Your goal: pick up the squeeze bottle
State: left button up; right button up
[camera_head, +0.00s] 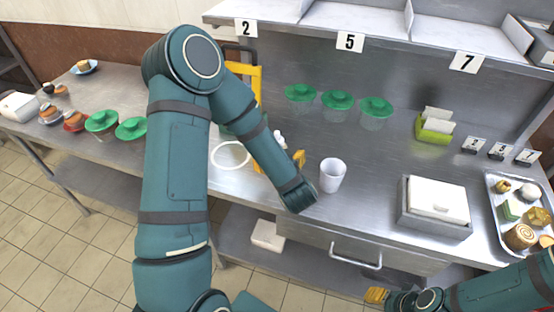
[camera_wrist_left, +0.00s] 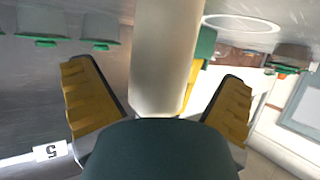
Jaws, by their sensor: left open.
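The squeeze bottle (camera_wrist_left: 162,55) is a pale cream cylinder in the left wrist view, standing between the two yellow fingers of my left gripper (camera_wrist_left: 157,85). The fingers are spread, with a visible gap on each side of the bottle. In the head view my left forearm hides most of the bottle; a small white part (camera_head: 279,138) that seems to be its top shows beside my left gripper (camera_head: 281,159). My right gripper (camera_head: 377,295) is low at the bottom edge, in front of the counter; its jaw opening cannot be made out.
A white cup (camera_head: 332,175) stands just right of my left gripper. A white ring (camera_head: 230,155) lies to its left. Green-lidded containers (camera_head: 338,104) stand behind. A white box (camera_head: 437,199) and a food tray (camera_head: 500,238) are at right. Counter between cup and lidded containers is clear.

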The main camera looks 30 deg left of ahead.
pick_arm(q)
jog(key=shift+x, duration=1)
jog(key=c, duration=0.9)
